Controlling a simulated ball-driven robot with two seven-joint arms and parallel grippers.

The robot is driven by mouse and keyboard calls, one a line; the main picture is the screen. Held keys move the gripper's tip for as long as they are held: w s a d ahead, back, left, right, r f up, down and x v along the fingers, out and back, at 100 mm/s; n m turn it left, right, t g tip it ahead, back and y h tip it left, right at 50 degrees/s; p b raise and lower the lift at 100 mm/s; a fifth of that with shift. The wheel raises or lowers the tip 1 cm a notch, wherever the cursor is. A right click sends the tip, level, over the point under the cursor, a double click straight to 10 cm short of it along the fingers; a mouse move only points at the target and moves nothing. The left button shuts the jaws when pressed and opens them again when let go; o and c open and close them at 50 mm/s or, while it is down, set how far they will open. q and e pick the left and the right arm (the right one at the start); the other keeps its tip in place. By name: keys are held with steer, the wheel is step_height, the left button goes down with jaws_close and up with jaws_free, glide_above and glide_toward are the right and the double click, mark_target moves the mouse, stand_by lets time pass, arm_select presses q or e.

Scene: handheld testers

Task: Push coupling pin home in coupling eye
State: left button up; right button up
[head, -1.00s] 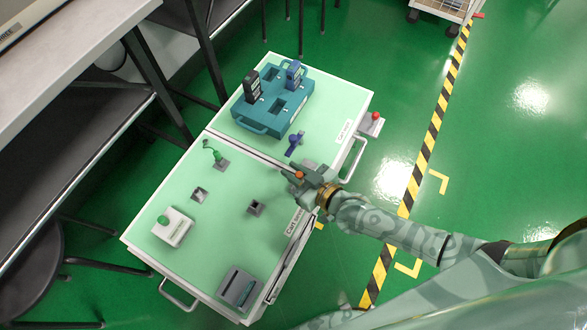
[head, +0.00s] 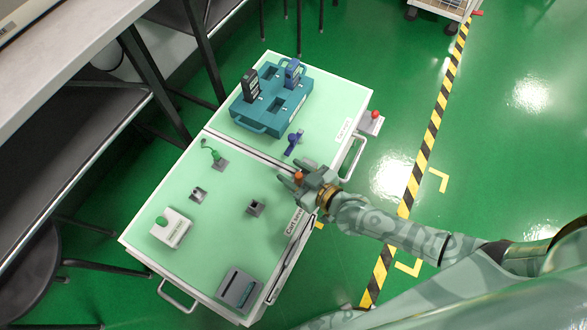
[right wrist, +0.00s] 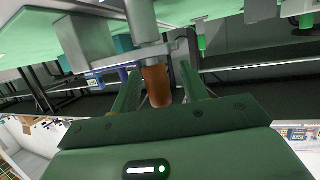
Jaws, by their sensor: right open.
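The coupling pin (right wrist: 157,86) has an orange-brown end, which lies between my open right gripper's fingers (right wrist: 160,92). Gaps show on both sides of it. How deep the pin sits in the eye I cannot tell. In the head view the orange end (head: 299,177) shows at my right gripper (head: 292,175), by the right edge of the case; the eye is mostly hidden there. My left gripper is out of view.
A grey bench (head: 60,60) stands left. Floor on the right is clear.

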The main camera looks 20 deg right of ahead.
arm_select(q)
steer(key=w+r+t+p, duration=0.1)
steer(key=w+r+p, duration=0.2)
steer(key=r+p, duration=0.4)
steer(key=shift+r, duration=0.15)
arm_select(e)
steer(key=v, duration=1.6)
steer(key=shift+s, duration=0.1)
